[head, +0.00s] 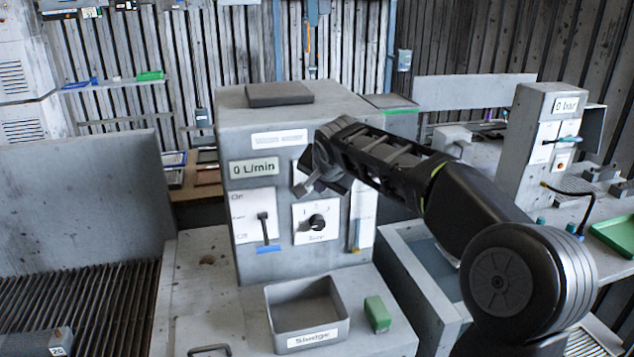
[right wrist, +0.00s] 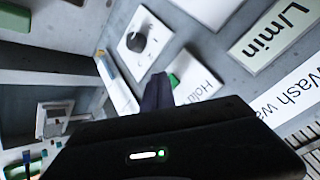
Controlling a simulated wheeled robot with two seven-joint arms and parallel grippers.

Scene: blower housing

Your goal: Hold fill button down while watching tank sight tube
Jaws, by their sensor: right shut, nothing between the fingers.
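My right gripper (head: 312,186) is shut and empty, in front of the upper panel of the grey control box (head: 300,262). In the right wrist view its dark fingertips (right wrist: 160,88) are at the green fill button (right wrist: 173,80) on a white plate marked "Hold". I cannot tell whether they touch or press it. In the head view the gripper hides the button. The tank sight tube (head: 356,236) is a narrow strip on a white plate at the box's right. Its upper part is hidden by my arm, and its level is too small to read. My left gripper is not in view.
The display (head: 254,168) reads 0 L/min. Below it are a lever switch (head: 264,228) and a rotary knob (head: 317,222). A grey bin (head: 306,312) and a green block (head: 377,314) stand before the box. A grey basin (head: 402,240) lies right, under my arm.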

